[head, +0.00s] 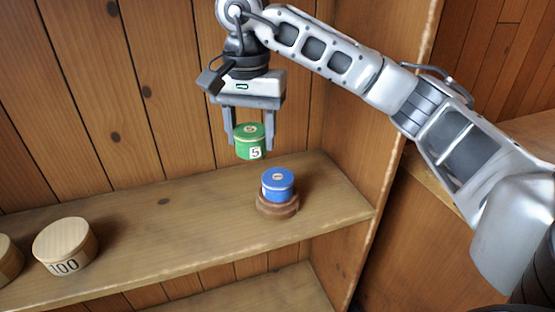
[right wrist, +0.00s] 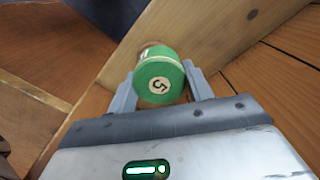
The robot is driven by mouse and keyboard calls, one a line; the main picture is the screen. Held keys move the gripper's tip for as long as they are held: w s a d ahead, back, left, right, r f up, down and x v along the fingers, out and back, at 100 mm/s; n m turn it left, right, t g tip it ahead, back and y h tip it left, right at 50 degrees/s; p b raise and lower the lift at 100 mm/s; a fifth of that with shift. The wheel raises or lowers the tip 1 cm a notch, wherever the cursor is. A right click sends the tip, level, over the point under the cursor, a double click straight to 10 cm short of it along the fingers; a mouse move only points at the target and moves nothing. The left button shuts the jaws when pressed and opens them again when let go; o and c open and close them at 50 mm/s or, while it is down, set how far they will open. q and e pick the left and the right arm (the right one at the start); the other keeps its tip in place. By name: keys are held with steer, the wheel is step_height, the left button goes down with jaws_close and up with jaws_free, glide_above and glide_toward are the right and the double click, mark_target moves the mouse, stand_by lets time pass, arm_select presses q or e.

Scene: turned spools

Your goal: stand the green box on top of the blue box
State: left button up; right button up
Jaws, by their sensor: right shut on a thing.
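The green box (head: 250,143) is a small round box marked 5. My right gripper (head: 250,138) is shut on it and holds it in the air, upright, above the shelf. The green box also shows between the two fingers in the right wrist view (right wrist: 159,82). The blue box (head: 278,184) is round and sits on a brown turned spool (head: 277,206) on the shelf. The green box is above the blue box and a little to its left in the head view, with a clear gap between them. In the right wrist view the green box hides the blue box. My left gripper is not in view.
The wooden shelf (head: 180,215) carries a pale round box marked 100 (head: 66,247) at the left, with part of another pale box (head: 8,260) at the picture's edge. A plank wall stands behind and a side panel to the right. The shelf's middle is clear.

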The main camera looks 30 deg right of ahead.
glide_above(279, 176)
steer(key=f, duration=0.6)
steer(key=shift+a+f+b, duration=0.15)
steer(key=shift+a+b, duration=0.15)
steer(key=shift+b, duration=0.05)
steer(key=f, duration=0.3)
steer(key=shift+d+f, duration=0.15)
steer(key=shift+d, duration=0.15)
steer(key=shift+f, duration=0.25)
steer(key=shift+f, duration=0.15)
steer(key=o, duration=1)
steer(key=shift+c, duration=0.2)
